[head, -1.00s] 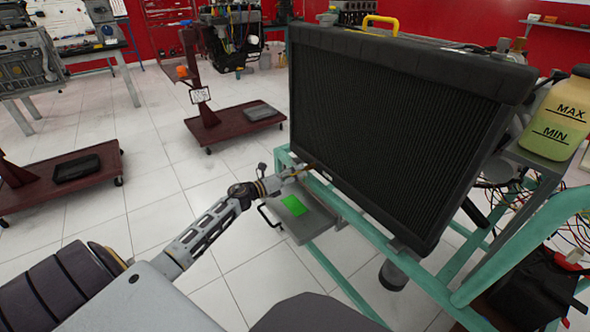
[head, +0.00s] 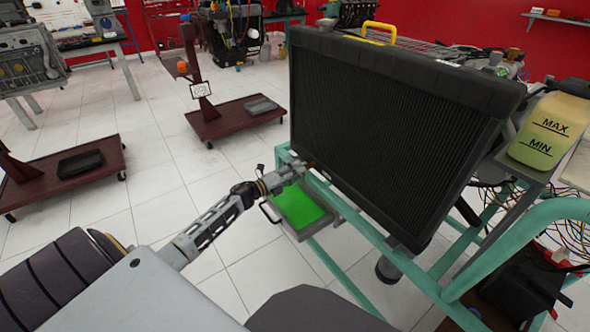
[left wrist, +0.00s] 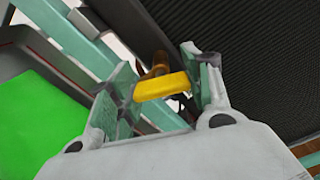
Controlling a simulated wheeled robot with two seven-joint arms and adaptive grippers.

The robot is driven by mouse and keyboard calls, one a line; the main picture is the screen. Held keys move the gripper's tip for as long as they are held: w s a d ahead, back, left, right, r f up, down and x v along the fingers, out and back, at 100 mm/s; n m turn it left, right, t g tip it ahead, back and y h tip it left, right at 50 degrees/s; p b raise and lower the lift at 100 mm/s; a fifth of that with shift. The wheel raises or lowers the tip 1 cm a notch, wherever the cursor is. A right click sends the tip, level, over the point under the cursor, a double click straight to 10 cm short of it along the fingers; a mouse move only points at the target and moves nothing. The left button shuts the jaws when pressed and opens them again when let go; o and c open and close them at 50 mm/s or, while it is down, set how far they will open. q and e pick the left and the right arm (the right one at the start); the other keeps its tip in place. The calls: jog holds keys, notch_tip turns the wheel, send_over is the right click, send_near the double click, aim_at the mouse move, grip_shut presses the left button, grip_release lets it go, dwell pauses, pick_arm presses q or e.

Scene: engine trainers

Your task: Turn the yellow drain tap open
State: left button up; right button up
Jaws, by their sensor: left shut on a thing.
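The yellow drain tap (left wrist: 162,86) shows in the left wrist view, its handle lying crosswise between my fingers. A brass-coloured fitting (left wrist: 157,62) stands just behind it, by the lower edge of the black radiator (head: 390,130). My left gripper (left wrist: 163,88) is shut on the tap handle; in the head view the gripper (head: 292,174) is at the radiator's lower left corner, where the tap is mostly hidden. Below it, a grey tray (head: 304,232) holds bright green liquid (head: 297,207). My right gripper is not in view.
A green-blue frame (head: 350,220) carries the radiator and runs close beside my left gripper. A coolant tank (head: 545,135) marked MAX and MIN stands at the right. Dark red trolleys (head: 235,122) stand further back, with open tiled floor around them.

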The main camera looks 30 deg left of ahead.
pick_arm(q)
jog(key=shift+r+n+p, duration=0.1)
jog(key=shift+n+p, duration=0.75)
jog(key=shift+n, duration=0.35)
jog(key=shift+n+p, duration=0.8)
jog(key=shift+n, duration=0.3)
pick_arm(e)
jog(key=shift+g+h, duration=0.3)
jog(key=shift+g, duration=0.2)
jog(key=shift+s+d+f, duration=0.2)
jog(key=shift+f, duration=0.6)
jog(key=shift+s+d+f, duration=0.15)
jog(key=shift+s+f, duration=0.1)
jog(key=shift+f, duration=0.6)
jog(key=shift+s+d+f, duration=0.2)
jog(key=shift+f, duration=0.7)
pick_arm(q)
jog(key=o, duration=1)
jog(key=shift+f, duration=0.2)
jog(key=shift+o, duration=0.2)
jog(key=v, duration=1.2)
